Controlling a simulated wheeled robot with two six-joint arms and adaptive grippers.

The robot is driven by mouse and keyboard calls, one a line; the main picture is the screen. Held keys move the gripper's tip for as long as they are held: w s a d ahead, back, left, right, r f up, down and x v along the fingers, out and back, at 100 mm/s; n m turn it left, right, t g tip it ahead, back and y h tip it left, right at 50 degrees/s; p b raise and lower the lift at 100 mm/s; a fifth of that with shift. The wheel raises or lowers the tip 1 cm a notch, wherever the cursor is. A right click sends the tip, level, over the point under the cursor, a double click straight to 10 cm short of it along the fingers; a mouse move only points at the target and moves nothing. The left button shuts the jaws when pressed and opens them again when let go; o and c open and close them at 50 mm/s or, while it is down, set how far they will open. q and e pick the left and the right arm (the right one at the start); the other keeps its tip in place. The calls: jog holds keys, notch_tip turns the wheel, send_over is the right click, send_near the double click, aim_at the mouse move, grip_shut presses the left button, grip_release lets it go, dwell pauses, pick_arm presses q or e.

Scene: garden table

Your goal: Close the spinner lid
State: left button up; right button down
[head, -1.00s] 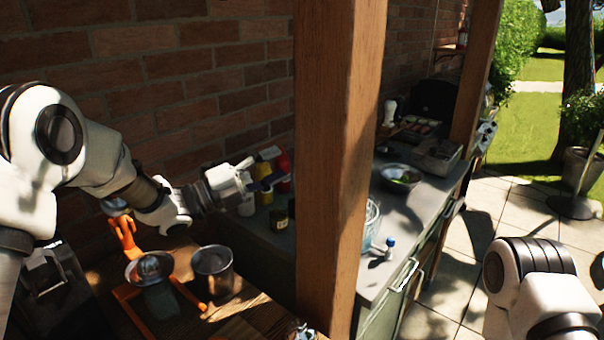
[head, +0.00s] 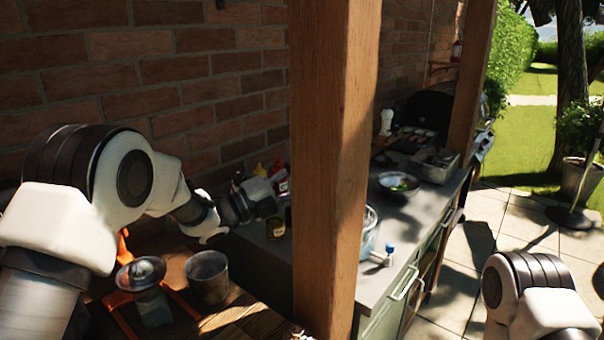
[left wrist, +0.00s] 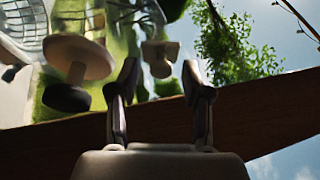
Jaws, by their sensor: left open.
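A pale clear-blue bowl (head: 368,238), which looks like the spinner, stands on the grey counter, mostly hidden behind the wooden post. I cannot tell its lid or whether it is open. My left gripper (left wrist: 160,70) is open in the left wrist view, with nothing between its fingers. In the head view, my left wrist is over the counter's left part, left of the post, and the fingertips are not clearly seen. The bowl is on the post's other side. My right gripper is out of view; only part of the right arm shows.
The wooden post (head: 332,170) stands between my left arm and the bowl. A small blue-capped item (head: 390,254) lies right of the bowl. A salad bowl (head: 398,184) sits farther back. A metal cup (head: 208,277) and orange stand (head: 122,298) are nearer.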

pick_arm(q)
jog(key=c, duration=0.3)
grip_shut()
jog(key=shift+r, duration=0.15)
jog(key=shift+w+d+r+p, duration=0.35)
jog(key=shift+w+p, duration=0.1)
jog(key=shift+p, duration=0.1)
jog(key=w+d+y+p, duration=0.1)
jog(key=p, duration=0.1)
jog(key=w+d+r+n+g+y+p, duration=0.1)
jog(key=w+p, duration=0.1)
jog(key=w+d+r+y+p, duration=0.1)
jog(key=p, duration=0.2)
jog(key=shift+w+r+n+g, duration=0.2)
jog(key=shift+n+g, duration=0.1)
jog(key=w+d+p, duration=0.1)
jog(key=p, duration=0.2)
jog(key=w+d+f+g+y+p, duration=0.1)
jog(key=w+p, duration=0.1)
jog(key=p, duration=0.1)
jog(key=w+n+g+y+p, duration=0.1)
jog(key=p, duration=0.2)
jog(key=shift+w+d+f, duration=0.15)
jog(key=shift+w+d, duration=0.05)
jog(key=shift+d, duration=0.2)
